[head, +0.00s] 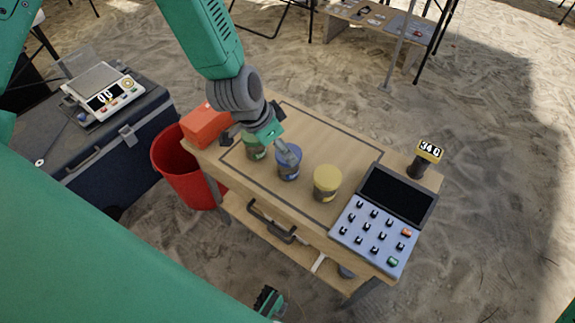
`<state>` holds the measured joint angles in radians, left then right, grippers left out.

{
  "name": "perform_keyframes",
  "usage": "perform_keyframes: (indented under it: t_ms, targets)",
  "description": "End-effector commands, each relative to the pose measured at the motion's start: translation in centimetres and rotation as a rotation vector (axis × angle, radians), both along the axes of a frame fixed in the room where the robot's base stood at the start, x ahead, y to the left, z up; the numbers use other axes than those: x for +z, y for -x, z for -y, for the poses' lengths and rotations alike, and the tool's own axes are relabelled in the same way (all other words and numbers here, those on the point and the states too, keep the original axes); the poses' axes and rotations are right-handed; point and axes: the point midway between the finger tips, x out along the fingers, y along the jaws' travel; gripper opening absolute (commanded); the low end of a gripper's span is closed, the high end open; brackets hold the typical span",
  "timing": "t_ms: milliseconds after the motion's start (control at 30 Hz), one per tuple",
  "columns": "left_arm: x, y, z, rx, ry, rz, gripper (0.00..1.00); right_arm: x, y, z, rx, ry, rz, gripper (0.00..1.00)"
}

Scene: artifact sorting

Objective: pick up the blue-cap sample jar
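The blue-cap sample jar (289,170) stands upright on the wooden table, between a green-cap jar (254,152) and a yellow-cap jar (327,184). My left gripper (287,153) reaches down from above. A grey finger part lies over the blue cap's upper left edge in the picture. I cannot tell whether it touches the cap, and the finger spread is unclear. The gripper also partly covers the green-cap jar. A small part of my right gripper (269,302) shows at the bottom edge, low beside the table; its fingers are mostly hidden.
The table (342,143) also holds an orange box (207,124), a keypad console (374,231) and a small display (428,153). A red bin (178,169) stands left of it. A dark blue case (95,153) bears a scale (104,96). The table's far middle is bare.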

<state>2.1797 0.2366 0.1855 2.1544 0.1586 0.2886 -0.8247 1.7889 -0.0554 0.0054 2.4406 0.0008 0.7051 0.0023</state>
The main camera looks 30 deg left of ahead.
Motion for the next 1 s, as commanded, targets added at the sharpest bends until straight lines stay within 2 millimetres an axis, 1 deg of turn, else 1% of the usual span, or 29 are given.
perform_keyframes:
  t_ms: [200, 300, 400, 633, 667, 700, 767, 800, 1000]
  targets:
    - [-3.0, -0.8, 0.8, 0.0, -0.005, -0.002, 0.79, -1.0, 0.0, 0.0, -0.001, 0.0, 0.0, 0.4]
    - [-4.1, -1.3, 1.1, 0.0, -0.004, -0.001, 0.79, -1.3, 0.0, 0.0, -0.001, 0.001, 0.0, 0.4]
    - [-4.7, -1.5, 1.1, -0.001, -0.003, 0.0, 0.79, -1.4, 0.0, 0.1, -0.001, 0.001, 0.0, 0.4]
    - [-4.7, -1.5, 1.0, 0.0, -0.002, 0.0, 0.79, -1.3, 0.0, 0.1, -0.001, 0.001, 0.0, 0.4]
    - [-4.7, -1.6, 1.0, 0.001, -0.002, 0.0, 0.68, -1.3, 0.0, 0.0, -0.001, 0.001, 0.0, 0.4]
    - [-4.7, -1.6, 1.0, 0.0, -0.002, 0.0, 0.54, -1.3, 0.0, 0.0, -0.001, 0.001, 0.0, 0.4]
    - [-4.7, -1.6, 1.1, 0.0, -0.004, 0.0, 0.33, -1.3, 0.0, 0.0, -0.001, 0.001, 0.0, 0.4]
    - [-4.7, -1.6, 1.1, 0.0, -0.004, 0.0, 0.2, -1.3, 0.0, 0.0, -0.001, 0.001, 0.0, 0.4]
    - [-4.7, -1.6, 1.1, 0.001, -0.005, 0.0, 0.19, -1.3, 0.0, 0.0, -0.001, 0.001, 0.0, 0.4]
